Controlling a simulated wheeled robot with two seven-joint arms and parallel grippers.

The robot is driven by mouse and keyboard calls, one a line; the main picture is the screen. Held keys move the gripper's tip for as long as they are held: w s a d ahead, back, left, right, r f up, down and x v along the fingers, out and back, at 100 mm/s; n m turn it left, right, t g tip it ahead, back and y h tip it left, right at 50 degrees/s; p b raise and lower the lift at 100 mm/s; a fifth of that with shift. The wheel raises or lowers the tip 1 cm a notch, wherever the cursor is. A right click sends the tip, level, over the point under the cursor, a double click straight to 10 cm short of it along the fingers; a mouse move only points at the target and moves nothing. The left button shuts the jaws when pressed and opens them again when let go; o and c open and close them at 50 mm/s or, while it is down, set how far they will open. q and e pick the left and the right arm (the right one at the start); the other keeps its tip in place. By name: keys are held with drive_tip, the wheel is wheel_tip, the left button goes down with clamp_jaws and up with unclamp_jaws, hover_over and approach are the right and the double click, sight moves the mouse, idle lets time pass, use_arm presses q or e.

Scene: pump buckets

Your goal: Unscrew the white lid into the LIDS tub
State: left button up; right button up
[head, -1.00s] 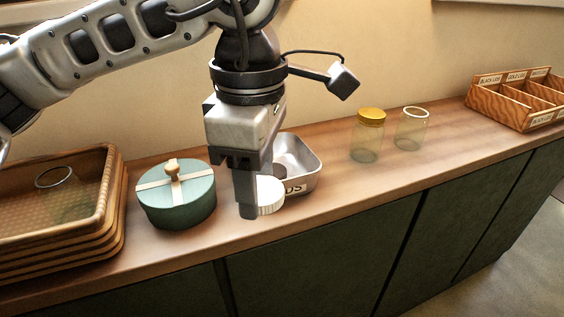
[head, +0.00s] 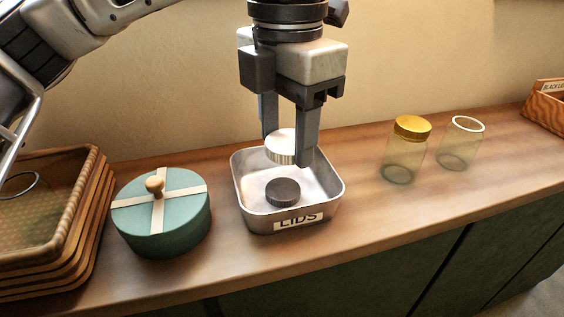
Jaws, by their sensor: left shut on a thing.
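The white lid (head: 281,147) is between the fingers of my left gripper (head: 288,148), which is shut on it. The gripper points down and holds the lid over the back part of the LIDS tub (head: 241,195), a metal tub with a LIDS label at its front. A dark lid (head: 283,192) lies inside the tub. A clear jar with a white rim (head: 461,143) stands open at the right. A jar with a gold lid (head: 411,128) stands beside it. My right gripper is not in view.
A teal round box with cream bands (head: 163,218) stands left of the tub. A wooden labelled box (head: 548,108) is at far right. Counter between tub and jars is clear.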

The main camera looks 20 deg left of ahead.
use_arm(q)
hover_over(282, 190)
wheel_tip(282, 190, down, 6)
drive_tip(key=shift+s+r, duration=0.1)
wheel_tip(282, 190, down, 3)
drive_tip(key=shift+f, duration=0.15)
drive_tip(key=shift+f+b, duration=0.65)
drive_tip(key=shift+b, duration=0.1)
drive_tip(key=o, duration=1.1)
drive_tip(key=shift+r, duration=0.1)
